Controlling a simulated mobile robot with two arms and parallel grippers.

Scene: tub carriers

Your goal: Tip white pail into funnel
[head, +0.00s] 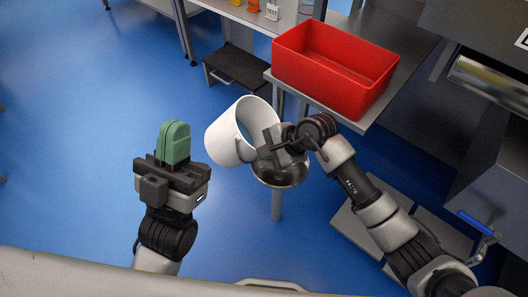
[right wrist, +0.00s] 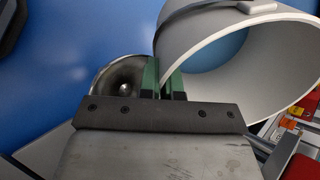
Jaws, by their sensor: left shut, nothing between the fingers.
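The white pail (head: 222,138) is tilted in the air, its mouth turned to the right in the head view. In the right wrist view the pail (right wrist: 285,62) fills the upper right. My right gripper (right wrist: 164,78) is shut on the pail's wall at the rim. The metal funnel (head: 284,178) is below the pail's mouth and my right gripper, partly hidden by them. Its bowl and central hole show in the right wrist view (right wrist: 112,78). A blue patch shows inside the pail; I cannot tell what it is. My left gripper (head: 174,142) is shut and empty, left of the pail.
A red tub (head: 318,83) stands on a grey table behind the funnel to the right. A dark step stool (head: 238,68) is on the floor behind the pail. Grey cabinets line the right side. The blue floor at left is clear.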

